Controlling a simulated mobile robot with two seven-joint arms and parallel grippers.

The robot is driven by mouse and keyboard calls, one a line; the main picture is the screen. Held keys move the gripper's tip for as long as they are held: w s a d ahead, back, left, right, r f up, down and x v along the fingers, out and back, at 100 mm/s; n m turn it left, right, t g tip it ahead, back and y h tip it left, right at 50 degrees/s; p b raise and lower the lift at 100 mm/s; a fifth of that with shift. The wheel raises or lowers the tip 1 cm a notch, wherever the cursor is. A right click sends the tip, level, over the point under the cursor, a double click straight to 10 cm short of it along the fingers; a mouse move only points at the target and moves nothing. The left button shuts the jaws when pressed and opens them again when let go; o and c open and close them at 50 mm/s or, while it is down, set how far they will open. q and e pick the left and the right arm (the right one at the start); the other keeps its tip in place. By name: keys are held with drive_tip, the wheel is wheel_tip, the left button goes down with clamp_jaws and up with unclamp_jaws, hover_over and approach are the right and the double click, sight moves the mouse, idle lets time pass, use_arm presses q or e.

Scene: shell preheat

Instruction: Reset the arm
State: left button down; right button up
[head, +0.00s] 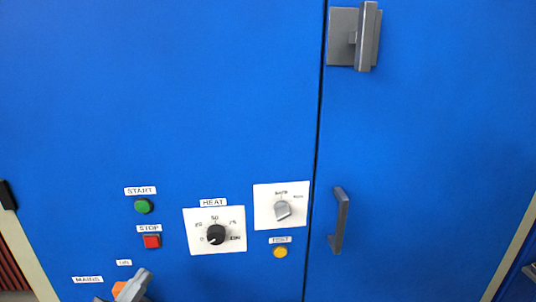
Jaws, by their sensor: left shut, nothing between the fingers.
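My left gripper (134,286) shows only in part at the bottom edge, as a grey piece low on the blue cabinet front (420,150). It is shut with nothing in it. It overlaps an orange part (118,289) under the ON label, beside the MAINS label (87,280). I cannot tell whether the two touch. The rest of my left arm is below the picture. My right gripper is not in view.
The panel carries a green START button (143,206), red STOP button (152,241), black HEAT knob (216,234), grey selector (282,210) and yellow TEST button (280,252). A door handle (340,220) and latch (366,37) stick out at right. The upper left is bare.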

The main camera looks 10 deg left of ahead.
use_arm(q)
drive_tip(key=s+d+f+n+g+y+p, duration=0.1)
drive_tip(key=s+d+f+g+y, duration=0.1)
drive_tip(key=s+f, duration=0.3)
drive_tip(key=s+d+f+n+g+y, duration=0.2)
drive_tip(key=s+d+f+g, duration=0.2)
drive_tip(key=f, duration=0.3)
drive_tip(key=s+d+f+n+g+y+p, duration=0.1)
drive_tip(key=s+d+f+g+y, duration=0.1)
drive_tip(key=s+f+g, duration=0.3)
drive_tip(key=shift+s+d+f+p, duration=0.35)
drive_tip(key=shift+s+d+f, duration=0.4)
drive_tip(key=shift+s, duration=0.3)
drive_tip(key=shift+w, duration=0.1)
